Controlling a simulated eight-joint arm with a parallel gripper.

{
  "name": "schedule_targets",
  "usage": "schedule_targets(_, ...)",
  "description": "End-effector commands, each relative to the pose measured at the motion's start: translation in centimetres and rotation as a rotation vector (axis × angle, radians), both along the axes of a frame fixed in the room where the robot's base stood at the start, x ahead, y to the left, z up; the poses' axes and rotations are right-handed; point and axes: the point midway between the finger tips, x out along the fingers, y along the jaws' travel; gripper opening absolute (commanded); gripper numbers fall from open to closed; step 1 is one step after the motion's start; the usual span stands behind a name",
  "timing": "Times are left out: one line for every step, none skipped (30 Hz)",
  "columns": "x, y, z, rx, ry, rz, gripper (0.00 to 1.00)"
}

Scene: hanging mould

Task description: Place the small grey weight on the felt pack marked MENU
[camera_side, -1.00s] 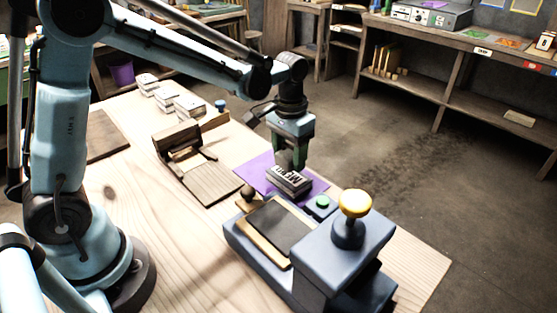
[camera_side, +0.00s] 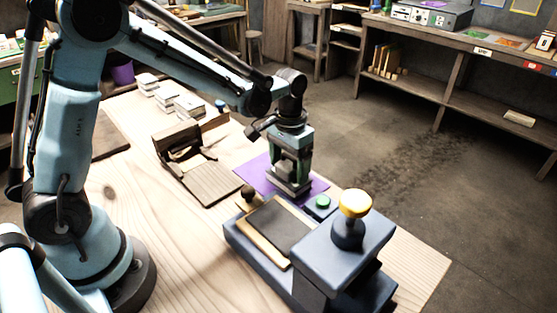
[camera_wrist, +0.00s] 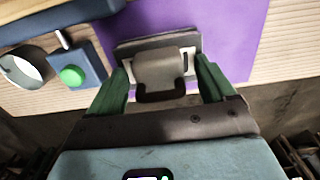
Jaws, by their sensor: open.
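The felt pack (camera_wrist: 157,42) is grey with a white band and lies on a purple sheet (camera_wrist: 225,35). In the side view the pack (camera_side: 289,187) is under my gripper and its lettering is covered. A small grey weight (camera_wrist: 160,70) with a dark handle sits over the middle of the pack, appearing to rest on it. It covers most of the white band. My gripper (camera_wrist: 161,66) is open, its green fingers on either side of the weight with a gap at each side. In the side view my gripper (camera_side: 291,175) is low over the pack.
A dark press with a yellow knob (camera_side: 355,203) and a green button (camera_side: 322,202) stands close in front of the sheet. A wooden fixture (camera_side: 205,182) lies to the left. White stacks (camera_side: 188,107) stand at the back. The front left tabletop is clear.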

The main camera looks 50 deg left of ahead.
Motion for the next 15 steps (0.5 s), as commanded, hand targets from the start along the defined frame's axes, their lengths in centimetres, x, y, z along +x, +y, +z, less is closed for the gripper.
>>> schedule_targets(0.0,0.0,0.0,0.000,0.000,0.000,0.83)
schedule_targets(0.0,0.0,0.0,0.000,0.000,0.000,0.83)
schedule_targets(0.0,0.0,0.1,0.000,0.000,0.000,0.83)
schedule_targets(0.0,0.0,0.3,0.000,0.000,0.000,0.83)
schedule_targets(0.0,0.0,0.5,0.000,0.000,0.000,0.83)
schedule_targets(0.0,0.0,0.8,0.000,0.000,0.000,0.83)
schedule_targets(0.0,0.0,1.1,0.000,0.000,0.000,0.83)
schedule_targets(0.0,0.0,1.5,0.000,0.000,0.000,0.83)
schedule_targets(0.0,0.0,2.0,0.000,0.000,0.000,0.83)
schedule_targets(0.0,0.0,2.5,0.000,0.000,0.000,0.83)
schedule_targets(-0.1,0.0,3.0,0.000,0.000,0.000,0.83)
schedule_targets(0.0,0.0,3.8,0.000,0.000,0.000,0.83)
schedule_targets(0.0,0.0,4.4,0.000,0.001,0.000,0.83)
schedule_targets(-0.1,0.0,4.9,0.000,0.001,0.000,0.83)
schedule_targets(-0.1,0.0,5.7,0.000,0.001,0.000,0.83)
